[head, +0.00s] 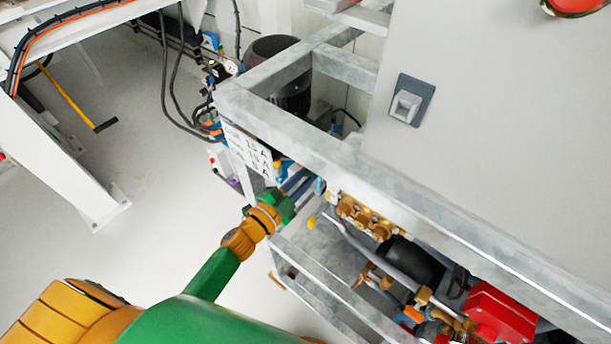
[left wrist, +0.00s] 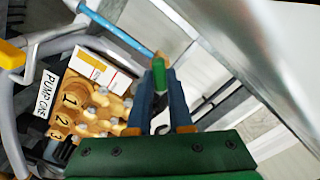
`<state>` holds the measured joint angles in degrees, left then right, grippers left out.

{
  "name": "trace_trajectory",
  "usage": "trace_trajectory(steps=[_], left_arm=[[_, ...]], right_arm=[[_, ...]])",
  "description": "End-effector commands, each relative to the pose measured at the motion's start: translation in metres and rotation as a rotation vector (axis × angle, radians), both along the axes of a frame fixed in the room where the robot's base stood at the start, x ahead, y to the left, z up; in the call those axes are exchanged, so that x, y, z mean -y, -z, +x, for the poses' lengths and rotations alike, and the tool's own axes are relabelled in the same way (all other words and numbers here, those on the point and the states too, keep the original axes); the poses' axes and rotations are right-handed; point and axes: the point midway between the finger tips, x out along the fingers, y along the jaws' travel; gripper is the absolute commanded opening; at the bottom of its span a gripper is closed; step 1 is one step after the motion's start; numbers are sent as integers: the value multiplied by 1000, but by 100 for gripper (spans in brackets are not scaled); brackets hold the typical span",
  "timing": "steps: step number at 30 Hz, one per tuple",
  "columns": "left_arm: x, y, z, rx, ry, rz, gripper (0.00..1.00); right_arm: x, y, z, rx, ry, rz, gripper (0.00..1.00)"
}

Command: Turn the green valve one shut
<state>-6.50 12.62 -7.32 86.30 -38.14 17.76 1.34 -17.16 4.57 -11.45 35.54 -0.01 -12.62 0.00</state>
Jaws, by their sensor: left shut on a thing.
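The green valve one handle (left wrist: 159,76) shows in the left wrist view as a narrow green piece between my fingertips. My left gripper (left wrist: 160,95) is shut on it, with one dark blue finger on each side. In the head view my left gripper (head: 296,181) reaches in under the grey frame's upper rail. The green handle cannot be made out there, as my wrist and the frame cover that spot. My right gripper is in neither view.
A brass pump block (left wrist: 95,105) labelled PUMP ONE sits left of my gripper in the left wrist view. The grey metal frame (head: 330,140) and a flat panel (head: 490,130) rise close by. A red part (head: 500,312) lies lower right.

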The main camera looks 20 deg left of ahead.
Motion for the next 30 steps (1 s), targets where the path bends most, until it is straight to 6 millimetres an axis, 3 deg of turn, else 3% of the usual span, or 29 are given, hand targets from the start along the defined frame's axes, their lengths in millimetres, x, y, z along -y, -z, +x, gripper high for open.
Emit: trace_trajectory(steps=[18,30], left_arm=[[1,3,0,187,-1,509,0],[1,2,0,250,-2,684,0]], right_arm=[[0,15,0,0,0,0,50],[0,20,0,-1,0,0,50]])
